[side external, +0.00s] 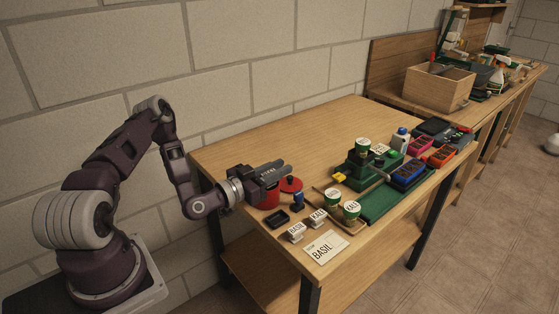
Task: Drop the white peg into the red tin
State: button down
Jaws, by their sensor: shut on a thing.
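My gripper (288,167) is shut and reaches out to the right, low over the near left part of the workbench. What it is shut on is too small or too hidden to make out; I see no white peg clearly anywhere. The red tin (272,199) stands on the bench just under my gripper, which partly covers it. A round red lid-like disc (291,184) with a small knob shows right beside the tin. Whether the tin's top is open cannot be seen.
A small black tray (278,218), a dark blue stamp-like piece (297,204), white label blocks (296,231) and a BASIL card (323,247) lie in front. Green-and-white pots (351,211), a green rack (381,203) and coloured trays (408,172) fill the right. The back left is bare.

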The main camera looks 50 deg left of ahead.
jog(key=shift+f, duration=0.45)
jog(key=c, duration=1.2)
grip_release()
jog(key=shift+o, duration=0.2)
jog(key=s, duration=0.7)
